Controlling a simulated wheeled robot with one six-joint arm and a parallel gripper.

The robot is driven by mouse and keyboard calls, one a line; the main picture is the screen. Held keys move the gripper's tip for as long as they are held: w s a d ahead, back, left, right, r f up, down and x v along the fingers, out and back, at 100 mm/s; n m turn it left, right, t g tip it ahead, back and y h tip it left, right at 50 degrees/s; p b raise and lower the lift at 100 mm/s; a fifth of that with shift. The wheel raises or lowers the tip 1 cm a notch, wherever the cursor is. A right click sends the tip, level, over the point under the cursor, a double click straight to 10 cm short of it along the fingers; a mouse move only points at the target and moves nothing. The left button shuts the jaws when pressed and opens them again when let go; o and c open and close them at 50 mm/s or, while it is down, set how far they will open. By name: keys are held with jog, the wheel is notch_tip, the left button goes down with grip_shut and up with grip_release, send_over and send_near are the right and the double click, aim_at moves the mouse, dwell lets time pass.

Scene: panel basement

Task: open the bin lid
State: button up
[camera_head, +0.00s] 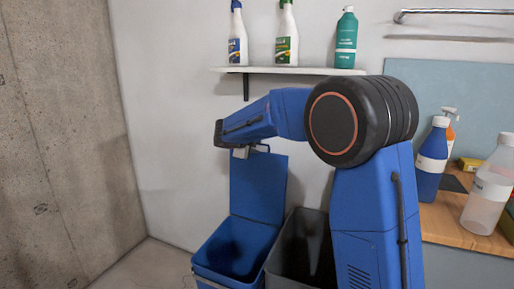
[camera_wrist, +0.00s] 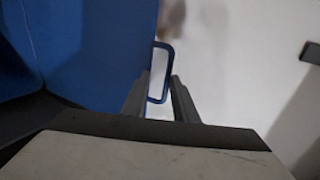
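The blue bin (camera_head: 228,252) stands on the floor, and its blue lid (camera_head: 258,187) is raised upright at its back, near the wall. The bin's inside shows dark. My gripper (camera_head: 241,152) is at the lid's top edge in the head view. In the wrist view a blue loop handle (camera_wrist: 165,82) lies between the fingers of my gripper (camera_wrist: 160,76). The fingers stand apart, one on each side of the loop, and I cannot tell whether they touch it. The blue lid also fills the left of the wrist view (camera_wrist: 95,50).
An open grey bin (camera_head: 302,232) stands right of the blue bin, partly behind my arm. A wall shelf (camera_head: 290,71) with several bottles is above. A wooden counter (camera_head: 450,228) with bottles is at right. A concrete wall (camera_head: 60,130) is at left.

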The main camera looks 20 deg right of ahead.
jog(key=s+a+r, duration=0.1)
jog(key=s+a, duration=0.8)
jog(key=s, duration=0.2)
jog(key=shift+s+r, duration=0.3)
jog(key=shift+s, duration=0.1)
